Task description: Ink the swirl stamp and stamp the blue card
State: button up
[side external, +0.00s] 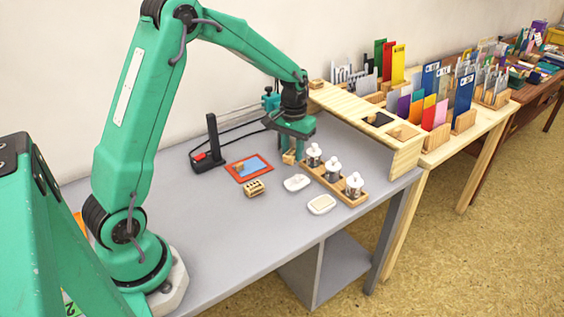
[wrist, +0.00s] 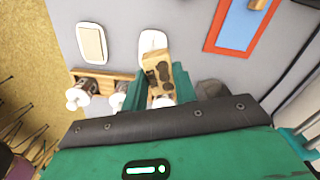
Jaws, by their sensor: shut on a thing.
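My gripper (side external: 295,148) is shut on a small wooden block (side external: 288,158), held above the grey table. In the wrist view the block (wrist: 158,72) sits between the teal fingers and has dark marks on the side facing the camera; I cannot tell whether they form a swirl. A blue card (side external: 256,163) lies flat in a red frame, left of the gripper; it also shows in the wrist view (wrist: 238,24). A wooden piece (side external: 239,168) rests on it. Two white inkpads, one nearer the gripper (side external: 297,182) and one with a tan pad (side external: 321,205), lie in front.
A wooden rack (side external: 347,196) with three white-topped bottles stands right of the gripper. A small slotted wooden block (side external: 254,188) lies in front of the card. A black stand (side external: 212,140) is behind left. A wooden shelf (side external: 370,130) borders the right. The table's left front is clear.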

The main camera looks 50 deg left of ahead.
jog(key=s+a+n, duration=0.4)
jog(key=s+a, duration=0.1)
jog(key=a, duration=0.8)
jog(key=shift+f+n, duration=0.15)
jog(key=shift+n, duration=0.25)
jog(key=shift+f, duration=0.15)
jog(key=shift+f, duration=2.85)
jog(key=shift+f, duration=0.55)
notch_tip(320, 180, up, 7)
dwell(0.5)
jog(key=shift+d, duration=0.1)
dwell(0.7)
